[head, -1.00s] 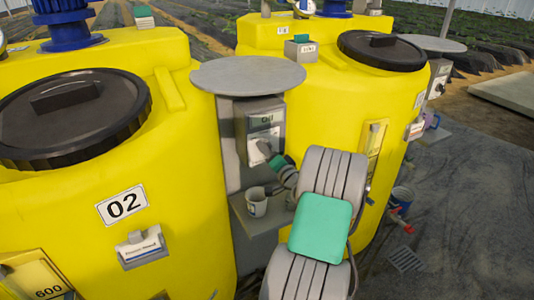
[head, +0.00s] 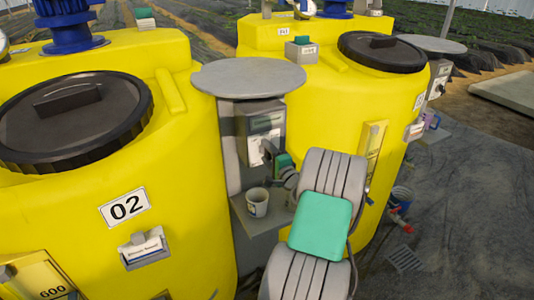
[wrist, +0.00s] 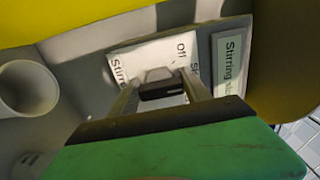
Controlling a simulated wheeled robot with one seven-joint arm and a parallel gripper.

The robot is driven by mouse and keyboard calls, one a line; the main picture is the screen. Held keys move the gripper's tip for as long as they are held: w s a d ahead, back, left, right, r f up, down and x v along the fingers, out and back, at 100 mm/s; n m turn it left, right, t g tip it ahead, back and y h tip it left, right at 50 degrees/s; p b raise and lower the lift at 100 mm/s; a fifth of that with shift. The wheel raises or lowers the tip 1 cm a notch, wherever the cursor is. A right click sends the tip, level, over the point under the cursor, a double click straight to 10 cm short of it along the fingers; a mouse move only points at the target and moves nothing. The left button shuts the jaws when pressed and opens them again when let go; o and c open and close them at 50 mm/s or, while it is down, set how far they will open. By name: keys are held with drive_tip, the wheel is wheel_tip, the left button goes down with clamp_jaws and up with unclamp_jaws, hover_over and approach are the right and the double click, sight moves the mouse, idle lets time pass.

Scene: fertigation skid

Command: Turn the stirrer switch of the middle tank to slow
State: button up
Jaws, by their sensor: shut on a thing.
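The switch box (head: 264,122) stands between two yellow tanks, under a round grey cover. The tank marked 02 (head: 126,206) is at the left in the head view. My gripper (wrist: 160,90) is shut on the dark switch knob (wrist: 161,75), with one finger on each side. It shows small at the box in the head view (head: 268,149). On the white dial plate (wrist: 150,53), "Off" reads sideways above the knob. I cannot tell exactly where the knob points.
A white cup (head: 257,202) stands on a grey shelf (head: 247,222) below the box. The second yellow tank (head: 325,110) is close at right. A "Stirring" label plate (wrist: 229,60) is beside the dial. Open grey floor lies at far right.

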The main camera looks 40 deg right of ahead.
drive_tip(key=o, duration=1.4)
drive_tip(key=b+v, duration=0.1)
drive_tip(key=v, duration=0.7)
drive_tip(key=shift+b, duration=0.35)
